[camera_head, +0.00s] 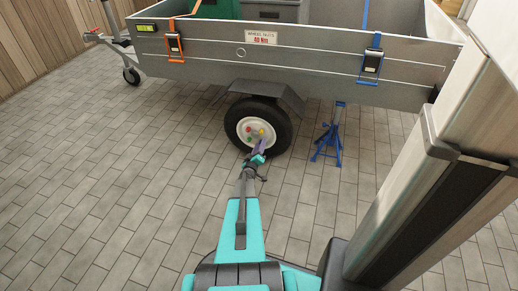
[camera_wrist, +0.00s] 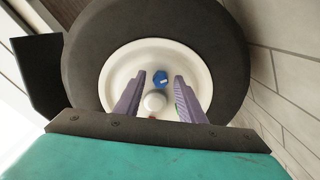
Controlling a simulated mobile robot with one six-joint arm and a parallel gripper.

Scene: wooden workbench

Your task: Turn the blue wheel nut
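The trailer wheel (camera_head: 283,128) has a black tyre and a white rim with coloured nuts. In the wrist view the blue wheel nut (camera_wrist: 160,78) shows on the white rim (camera_wrist: 116,70), just above the pale round hub (camera_wrist: 155,101). My gripper (camera_wrist: 160,80) has two purple fingers, open and apart, one on each side of the blue nut in the picture. I see no contact with the nut, and how far the tips are from it is unclear. In the head view my gripper (camera_head: 264,146) is in front of the lower rim and the blue nut is hidden.
The grey trailer (camera_head: 200,49) stands above the wheel, with a mudguard (camera_head: 262,91) close over the tyre. A blue jack stand (camera_head: 330,138) stands right of the wheel. Red (camera_head: 249,129), green (camera_head: 249,138) and yellow (camera_head: 261,132) nuts sit nearby. The paved floor at left is clear.

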